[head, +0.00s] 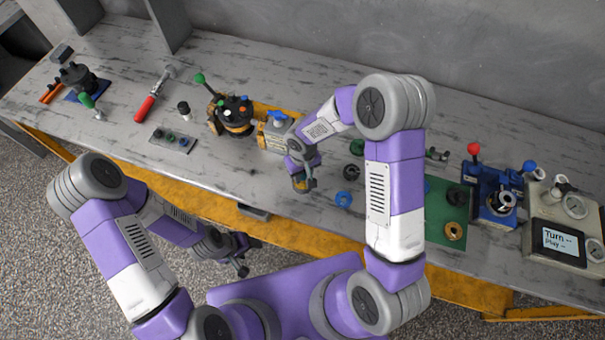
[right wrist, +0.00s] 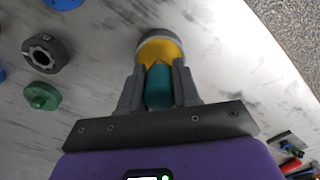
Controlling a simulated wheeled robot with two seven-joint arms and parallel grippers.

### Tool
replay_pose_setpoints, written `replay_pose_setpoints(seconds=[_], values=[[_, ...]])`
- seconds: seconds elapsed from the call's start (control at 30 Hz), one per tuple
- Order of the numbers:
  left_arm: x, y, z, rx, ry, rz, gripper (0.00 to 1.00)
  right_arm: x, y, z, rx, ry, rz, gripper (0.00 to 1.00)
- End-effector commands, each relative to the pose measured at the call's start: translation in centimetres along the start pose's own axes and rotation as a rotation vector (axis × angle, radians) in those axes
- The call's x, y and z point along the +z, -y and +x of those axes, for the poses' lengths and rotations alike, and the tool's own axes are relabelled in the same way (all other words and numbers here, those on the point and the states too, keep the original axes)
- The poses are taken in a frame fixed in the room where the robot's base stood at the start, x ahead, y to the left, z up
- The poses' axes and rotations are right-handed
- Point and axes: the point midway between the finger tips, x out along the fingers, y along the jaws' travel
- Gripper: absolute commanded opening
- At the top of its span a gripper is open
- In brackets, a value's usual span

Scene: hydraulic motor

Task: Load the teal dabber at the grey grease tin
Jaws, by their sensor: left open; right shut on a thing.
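My right gripper (head: 303,176) is low over the front part of the bench, shut on the teal dabber. In the right wrist view the teal dabber (right wrist: 158,86) is between the two fingers (right wrist: 158,92), its tip pointing at the yellow grease. The grey grease tin (right wrist: 157,36) is right beyond the fingertips, with a grey rim around the yellow. I cannot tell whether the tip touches the grease. In the head view the tin is mostly hidden beneath my right gripper. My left gripper (head: 243,256) is open and empty, in front of the bench edge.
Blue ring (head: 343,199), dark ring (right wrist: 47,53) and green knob part (right wrist: 42,96) lie beside the tin. A motor assembly (head: 233,115) stands to the left. Green mat (head: 447,205), blue fixture (head: 487,195) and a device with a screen (head: 559,240) are to the right.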

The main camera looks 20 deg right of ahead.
Motion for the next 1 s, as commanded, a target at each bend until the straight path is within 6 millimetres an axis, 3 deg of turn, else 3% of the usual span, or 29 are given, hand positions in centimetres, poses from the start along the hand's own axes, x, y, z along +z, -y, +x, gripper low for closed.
replay_pose_setpoints(seconds=[0.6,1.0], values=[[0.1,-1.2,-3.1,0.000,0.000,0.000,0.62,0.0,0.0,-5.1,0.000,-0.002,0.000,0.01],[0.1,-1.1,-3.0,0.000,0.000,0.000,0.62,0.0,0.0,-5.1,0.000,-0.002,0.000,0.01]])
